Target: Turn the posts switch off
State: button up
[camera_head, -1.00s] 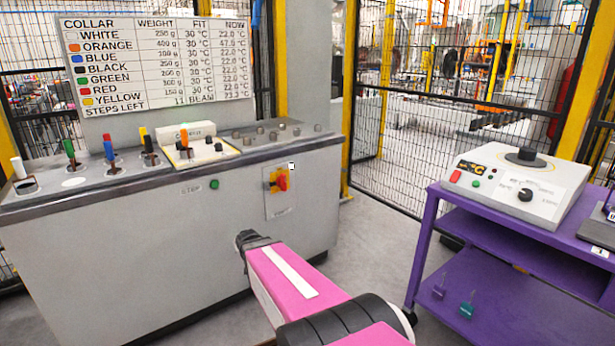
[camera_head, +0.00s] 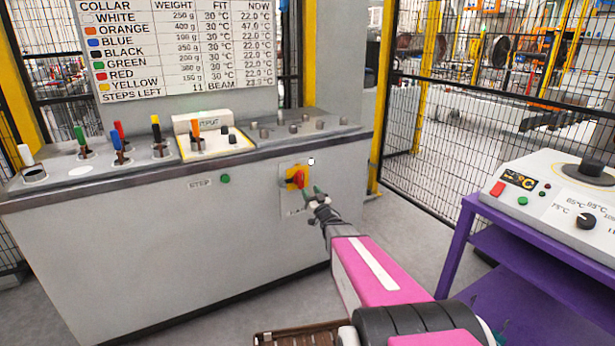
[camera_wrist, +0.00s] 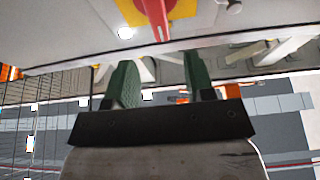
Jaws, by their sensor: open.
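A red rotary switch handle (camera_head: 299,178) sits on a yellow plate on the front of the grey console (camera_head: 120,250). A label below it is partly hidden by my gripper and unreadable. My gripper (camera_head: 316,191) is open and empty, close in front of the switch and slightly low and right of it. In the wrist view the red handle (camera_wrist: 157,14) shows at the top, beyond the two green fingers and between their lines. The gripper (camera_wrist: 161,63) does not appear to hold it; whether it touches cannot be told.
A small white lamp (camera_head: 311,161) is beside the switch plate. A green STEP button (camera_head: 225,178) is to its left. A purple cart (camera_head: 455,245) with a heater unit (camera_head: 545,190) stands at the right.

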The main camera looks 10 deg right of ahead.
aim_at(302, 178)
jog(key=x, duration=0.9)
jog(key=shift+w+a+r, duration=0.1)
jog(key=shift+w+a, duration=0.05)
jog(key=shift+w, duration=0.2)
grip_shut()
